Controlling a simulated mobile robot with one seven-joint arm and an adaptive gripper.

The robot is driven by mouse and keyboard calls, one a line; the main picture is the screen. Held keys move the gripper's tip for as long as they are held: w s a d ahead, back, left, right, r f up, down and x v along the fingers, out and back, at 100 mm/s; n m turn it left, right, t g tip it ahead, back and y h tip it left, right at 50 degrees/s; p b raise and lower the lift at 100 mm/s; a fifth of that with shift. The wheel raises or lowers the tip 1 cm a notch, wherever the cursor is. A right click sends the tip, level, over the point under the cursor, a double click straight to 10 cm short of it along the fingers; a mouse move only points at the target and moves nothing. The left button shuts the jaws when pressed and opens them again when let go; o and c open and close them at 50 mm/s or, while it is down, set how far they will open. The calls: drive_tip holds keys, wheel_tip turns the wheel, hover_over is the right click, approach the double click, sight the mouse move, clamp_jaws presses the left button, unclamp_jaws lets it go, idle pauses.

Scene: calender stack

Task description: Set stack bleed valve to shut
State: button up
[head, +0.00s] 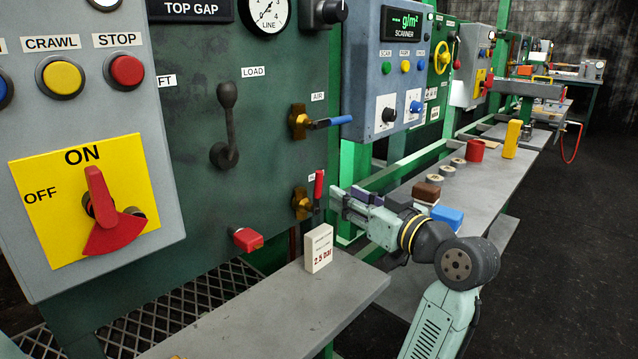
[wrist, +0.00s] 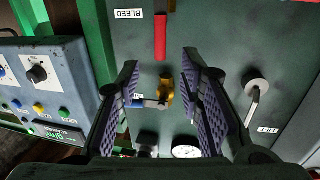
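The bleed valve has a brass body (head: 302,204) on the dark green panel and a red lever (head: 319,187) that stands upright in the head view. In the wrist view, the red lever (wrist: 160,38) lies along the picture's vertical beside the BLEED label (wrist: 128,14). My gripper (head: 342,202) is just right of the lever in the head view. In the wrist view, my gripper (wrist: 160,62) is open and empty, its purple-padded fingers wide apart with the lever's end ahead between them. The valve body is mostly out of the wrist view.
The air valve's blue handle (head: 330,122) is above the bleed valve. A red knob (head: 247,239) sticks out at lower left. A white "2.5 bar" block (head: 318,248) stands on the grey shelf (head: 270,308) below. The scanner box (head: 395,70) is at upper right.

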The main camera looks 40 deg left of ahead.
sight(321, 181)
drive_tip(key=p+x, duration=0.1)
drive_tip(key=x, duration=0.9)
drive_tip(key=shift+a+p, duration=0.15)
drive_tip(key=shift+p, duration=0.2)
drive_tip(key=shift+c, duration=0.4)
clamp_jaws()
